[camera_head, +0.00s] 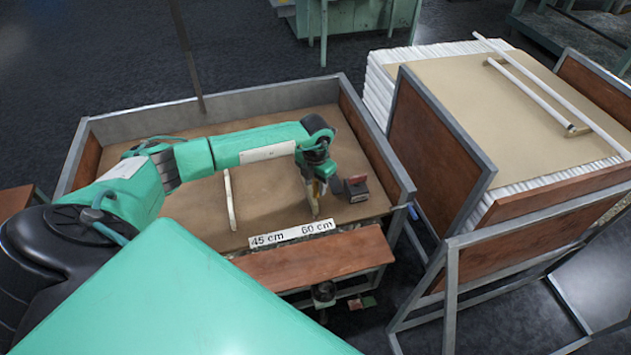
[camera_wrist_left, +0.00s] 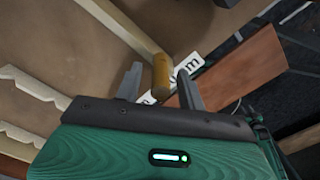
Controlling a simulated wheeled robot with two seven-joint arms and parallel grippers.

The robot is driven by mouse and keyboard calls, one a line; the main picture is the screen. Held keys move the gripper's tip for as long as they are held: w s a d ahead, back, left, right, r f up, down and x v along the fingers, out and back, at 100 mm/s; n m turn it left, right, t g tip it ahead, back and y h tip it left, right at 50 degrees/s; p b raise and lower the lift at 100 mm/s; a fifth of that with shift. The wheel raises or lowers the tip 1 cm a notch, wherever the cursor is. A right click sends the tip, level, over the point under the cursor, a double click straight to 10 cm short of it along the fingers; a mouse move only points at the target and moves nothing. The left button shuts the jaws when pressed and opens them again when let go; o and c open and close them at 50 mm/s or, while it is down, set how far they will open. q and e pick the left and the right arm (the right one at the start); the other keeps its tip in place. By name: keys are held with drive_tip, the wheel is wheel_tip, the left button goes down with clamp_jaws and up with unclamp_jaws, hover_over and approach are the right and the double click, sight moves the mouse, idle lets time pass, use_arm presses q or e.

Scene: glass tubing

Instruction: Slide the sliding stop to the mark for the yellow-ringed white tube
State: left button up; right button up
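My left gripper (camera_head: 316,205) reaches down over the brown table near the 60 cm end of the white marked strip (camera_head: 291,233), which reads 45 cm and 60 cm. In the left wrist view its fingers (camera_wrist_left: 160,88) are apart, on either side of a yellow-brown wooden cylinder (camera_wrist_left: 161,75) with visible gaps. The cylinder stands at the end of a pale bar (camera_wrist_left: 121,25); these look like the sliding stop. Another pale bar (camera_head: 229,198) lies near the 45 cm end. White tubes (camera_head: 540,94) lie on the stack at right; I cannot make out a yellow ring.
A grey metal rim (camera_head: 205,108) borders the table at the back. A dark red-topped block (camera_head: 356,188) sits right of my left gripper. A reddish-brown bench (camera_head: 315,262) stands in front of the strip. A brown panel (camera_head: 432,145) separates the table from the stack.

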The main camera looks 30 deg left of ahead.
use_arm(q)
clamp_jaws()
drive_tip(key=s+a, duration=0.9)
drive_tip(key=s, duration=0.2)
drive_tip(key=shift+s+a, duration=0.25)
drive_tip(key=shift+a, duration=0.15)
unclamp_jaws()
wheel_tip(320, 180, up, 14)
drive_tip(key=b, duration=0.3)
